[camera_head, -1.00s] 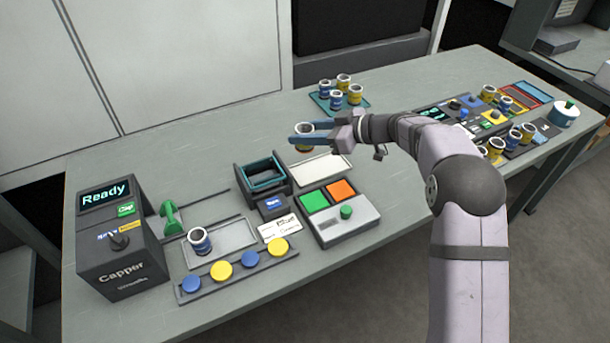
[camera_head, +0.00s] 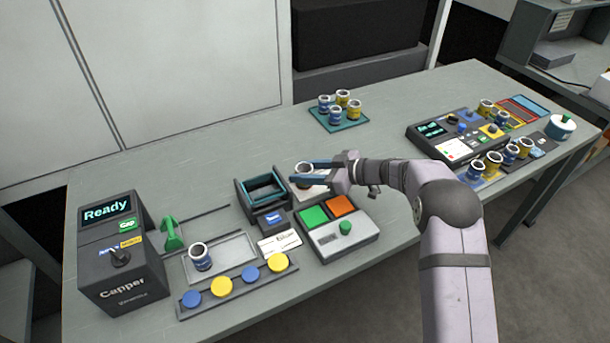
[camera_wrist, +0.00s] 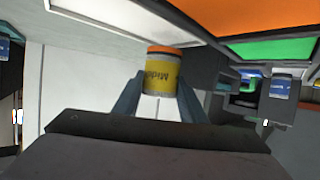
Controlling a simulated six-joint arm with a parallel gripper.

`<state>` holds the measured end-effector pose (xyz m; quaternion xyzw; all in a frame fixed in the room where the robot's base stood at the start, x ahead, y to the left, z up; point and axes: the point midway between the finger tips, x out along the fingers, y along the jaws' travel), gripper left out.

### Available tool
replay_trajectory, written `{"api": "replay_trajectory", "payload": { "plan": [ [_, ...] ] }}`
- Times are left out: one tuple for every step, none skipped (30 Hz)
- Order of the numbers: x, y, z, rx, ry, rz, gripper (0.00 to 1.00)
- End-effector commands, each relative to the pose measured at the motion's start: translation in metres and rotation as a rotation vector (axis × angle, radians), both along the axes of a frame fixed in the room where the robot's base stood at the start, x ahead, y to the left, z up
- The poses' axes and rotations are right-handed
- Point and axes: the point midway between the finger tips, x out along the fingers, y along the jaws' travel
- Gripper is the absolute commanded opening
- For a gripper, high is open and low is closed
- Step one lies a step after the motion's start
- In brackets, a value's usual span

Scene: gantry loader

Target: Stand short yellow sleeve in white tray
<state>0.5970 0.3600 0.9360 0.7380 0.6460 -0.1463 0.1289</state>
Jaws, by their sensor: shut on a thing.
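A short yellow sleeve (camera_head: 303,169) with a pale rim is between the fingers of my gripper (camera_head: 310,172). In the wrist view the sleeve (camera_wrist: 161,75) shows a yellow label with dark print and an orange end, with a finger on each side. My gripper is shut on it. The sleeve looks upright over the white tray (camera_head: 312,193). The gripper and sleeve hide much of the tray. I cannot tell whether the sleeve's base touches it.
A dark open-topped box (camera_head: 262,192) stands close left of the tray. A grey unit with green and orange panels (camera_head: 338,232) lies just in front. A teal tray (camera_head: 350,124) with several sleeves is behind. A blue sleeve (camera_head: 200,256) stands on a grey plate near the capper (camera_head: 122,258).

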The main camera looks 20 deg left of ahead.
Motion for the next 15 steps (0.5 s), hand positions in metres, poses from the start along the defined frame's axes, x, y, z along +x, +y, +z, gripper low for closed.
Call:
{"api": "replay_trajectory", "payload": {
  "plan": [
    [0.0, 0.0, -0.005, 0.001, 0.002, -0.001, 0.03],
    [0.0, 0.0, -0.009, 0.0, 0.001, 0.001, 0.03],
    [0.0, 0.0, -0.012, 0.001, 0.0, 0.0, 0.03],
    [0.0, 0.0, -0.014, 0.001, 0.0, 0.0, 0.03],
    [0.0, 0.0, -0.016, 0.002, -0.001, -0.001, 0.03],
    [0.0, 0.0, -0.017, 0.002, -0.002, -0.001, 0.03],
    [0.0, 0.0, -0.017, 0.002, -0.002, -0.001, 0.03],
    [0.0, 0.0, -0.017, 0.002, -0.002, 0.0, 0.03],
    [0.0, 0.0, -0.017, 0.002, -0.002, 0.0, 0.03],
    [0.0, 0.0, -0.017, 0.002, -0.002, 0.0, 0.03],
    [0.0, 0.0, -0.017, 0.002, -0.002, 0.0, 0.03],
    [0.0, 0.0, -0.017, 0.002, -0.002, 0.0, 0.03],
    [0.0, 0.0, -0.017, 0.002, -0.002, 0.0, 0.03],
    [0.0, 0.0, -0.018, 0.002, -0.002, -0.001, 0.03],
    [0.0, 0.0, -0.019, 0.002, -0.002, -0.001, 0.03]
  ]
}}
